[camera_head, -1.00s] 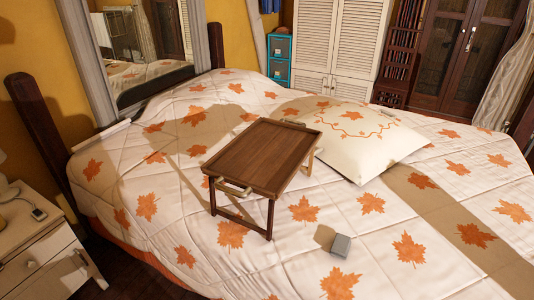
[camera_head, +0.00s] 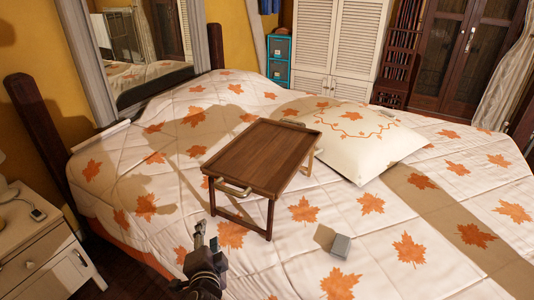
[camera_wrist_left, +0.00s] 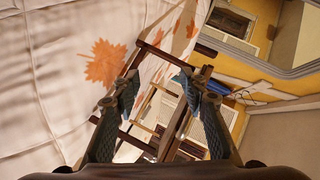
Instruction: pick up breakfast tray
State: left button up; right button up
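The breakfast tray (camera_head: 262,155) is a brown wooden tray on folding legs, standing upright on the bed. A light-coloured handle (camera_head: 232,188) is on its near left end. My left gripper (camera_head: 199,232) is low in the head view, to the left of and nearer than the tray's front left leg, apart from the handle. In the left wrist view its two fingers (camera_wrist_left: 160,88) are spread with nothing held between them. The tray's dark leg frame (camera_wrist_left: 130,137) shows beyond and between the fingers there. My right gripper is not in view.
The bed's cover (camera_head: 400,235) has orange leaves. A white pillow (camera_head: 368,155) lies close to the tray's right side, and a small grey box (camera_head: 341,246) sits in front of it. A nightstand (camera_head: 35,245) stands at the left. A mirror (camera_head: 145,50) stands behind the bed.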

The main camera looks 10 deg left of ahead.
aim_at(235, 185)
pick_arm(q)
jog(key=w+d+r+m+t, duration=0.1)
jog(key=w+d+r+m, duration=0.1)
jog(key=w+d+r+m+t+h, duration=0.1)
jog(key=w+d+r+m, duration=0.1)
jog(key=w, duration=0.1)
jog(key=w+d+r+m+t+h, duration=0.1)
jog(key=w+d+r+m+t, duration=0.1)
jog(key=r, duration=0.1)
jog(key=shift+w+d+m, duration=0.15)
jog(key=shift+w+m, duration=0.25)
jog(key=shift+w+r, duration=0.1)
jog(key=shift+w, duration=1)
jog(key=w, duration=0.1)
jog(key=w+a, duration=0.1)
jog(key=w, duration=0.1)
jog(key=w+f, duration=0.1)
jog(key=w, duration=0.1)
jog(key=shift+w+a, duration=0.2)
jog(key=shift+a, duration=0.1)
jog(key=shift+c, duration=0.7)
grip_shut()
